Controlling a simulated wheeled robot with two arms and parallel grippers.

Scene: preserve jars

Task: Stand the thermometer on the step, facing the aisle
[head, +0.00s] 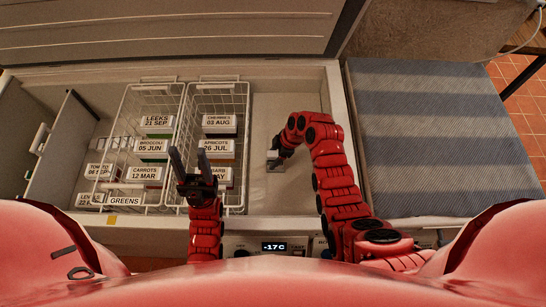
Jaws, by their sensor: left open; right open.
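A small pale grey block (272,163), possibly the thermometer, is on the pale floor or step (262,195) in the right part of the open freezer. Its face cannot be made out. My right gripper (277,153) is open right at the block; the arm's bend partly hides the fingers, and I cannot tell whether they touch it. My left gripper (190,163) is open and empty, fingers pointing away from me, over the front of the wire baskets.
Two white wire baskets (207,86) hold labelled boxes such as leeks (158,121) and cherries (219,121). A divider (60,140) stands at left. The freezer's front panel has a -17C display (274,246). A striped blue-grey surface (430,135) lies right of the freezer.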

